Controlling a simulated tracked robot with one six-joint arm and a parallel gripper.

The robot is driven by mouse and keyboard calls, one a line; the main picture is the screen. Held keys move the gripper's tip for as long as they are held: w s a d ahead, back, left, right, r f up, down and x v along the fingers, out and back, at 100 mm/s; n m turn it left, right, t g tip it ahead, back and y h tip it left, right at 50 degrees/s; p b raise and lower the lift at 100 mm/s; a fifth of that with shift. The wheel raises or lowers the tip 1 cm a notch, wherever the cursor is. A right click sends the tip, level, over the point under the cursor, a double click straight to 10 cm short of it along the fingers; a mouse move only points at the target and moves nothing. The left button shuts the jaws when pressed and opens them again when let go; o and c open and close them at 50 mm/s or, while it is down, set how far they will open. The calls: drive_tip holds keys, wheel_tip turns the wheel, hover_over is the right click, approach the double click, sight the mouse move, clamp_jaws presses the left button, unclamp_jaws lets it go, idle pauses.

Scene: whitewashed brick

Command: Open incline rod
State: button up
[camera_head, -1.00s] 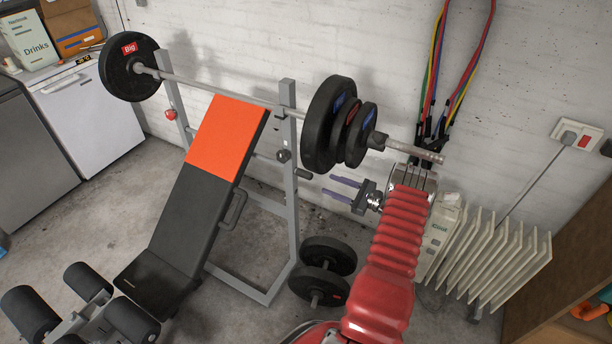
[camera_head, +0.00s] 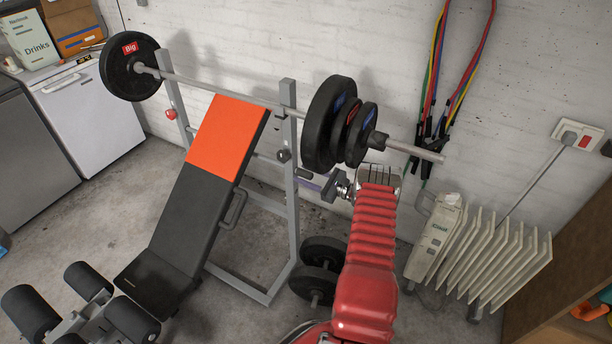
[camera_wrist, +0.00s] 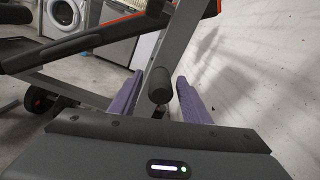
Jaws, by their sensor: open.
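The incline rod shows as a bar across the bench uprights with a black grip end (camera_head: 304,174) sticking out on the right. In the wrist view its round black end (camera_wrist: 160,84) appears between my two purple fingers. My gripper (camera_head: 308,184) is open beside the right upright, level with the rod end; it also shows in the wrist view (camera_wrist: 158,76). No contact between fingers and grip is visible. The weight bench backrest (camera_head: 188,190), black with an orange top, is tilted up against the rack. The rod's middle is hidden behind the backrest.
A loaded barbell (camera_head: 226,92) rests on the rack above my gripper, its right plates (camera_head: 322,125) close to my arm. Dumbbell-like weights (camera_head: 318,283) lie on the floor below. A white radiator (camera_head: 490,255) stands right. The brick wall is close behind.

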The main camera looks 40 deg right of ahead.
drive_tip(key=shift+c, duration=0.5)
clamp_jaws()
